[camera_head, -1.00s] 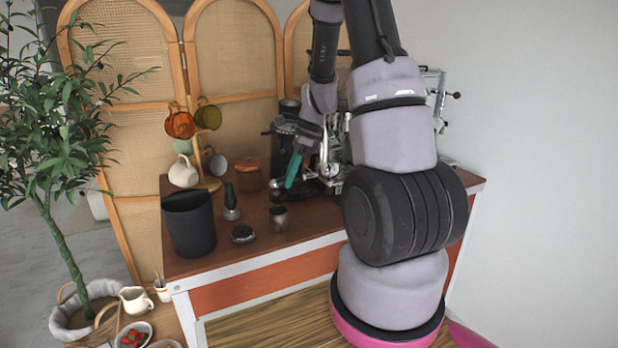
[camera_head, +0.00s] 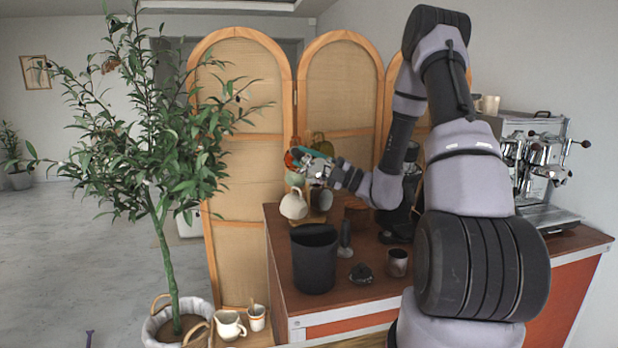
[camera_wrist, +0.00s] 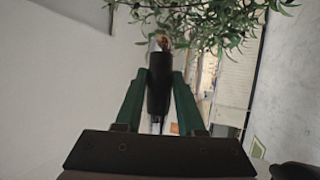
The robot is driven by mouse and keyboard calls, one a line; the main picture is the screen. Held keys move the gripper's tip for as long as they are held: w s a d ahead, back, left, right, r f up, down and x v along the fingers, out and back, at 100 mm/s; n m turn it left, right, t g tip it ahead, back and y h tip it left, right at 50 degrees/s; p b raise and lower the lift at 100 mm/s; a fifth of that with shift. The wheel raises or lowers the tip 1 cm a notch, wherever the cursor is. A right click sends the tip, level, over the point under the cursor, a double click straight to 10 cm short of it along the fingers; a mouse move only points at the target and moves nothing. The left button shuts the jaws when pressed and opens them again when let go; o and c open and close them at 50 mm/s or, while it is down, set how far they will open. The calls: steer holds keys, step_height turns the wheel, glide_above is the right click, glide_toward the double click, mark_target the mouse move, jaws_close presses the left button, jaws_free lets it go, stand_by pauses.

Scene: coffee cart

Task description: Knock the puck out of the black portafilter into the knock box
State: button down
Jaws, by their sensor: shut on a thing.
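My gripper (camera_head: 305,158) is raised above the left end of the cart, higher than the black knock box and behind it. In the wrist view, my gripper's green fingers (camera_wrist: 159,78) are shut on the black handle of the portafilter (camera_wrist: 159,92), which points away from the palm. The portafilter's basket and the puck cannot be made out. The knock box (camera_head: 313,262), a tall dark open-topped bin, stands upright at the cart's left front corner, apart from the portafilter.
A mug tree with a white mug (camera_head: 293,204) stands close below my gripper. A tamper (camera_head: 345,240), a small dark round tool (camera_head: 361,274) and a metal cup (camera_head: 398,262) are right of the knock box. A leafy plant (camera_head: 165,170) rises at left; the espresso machine (camera_head: 535,170) is at right.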

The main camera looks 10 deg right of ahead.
steer(key=shift+w+a+r, duration=0.1)
steer(key=shift+w+r, duration=0.05)
steer(key=shift+w, duration=0.2)
steer(key=shift+w+a, duration=0.1)
steer(key=shift+f, duration=2.65)
step_height(320, 180, down, 6)
steer(key=r, duration=0.1)
steer(key=shift+r, duration=2.6)
steer(key=shift+r, duration=2.5)
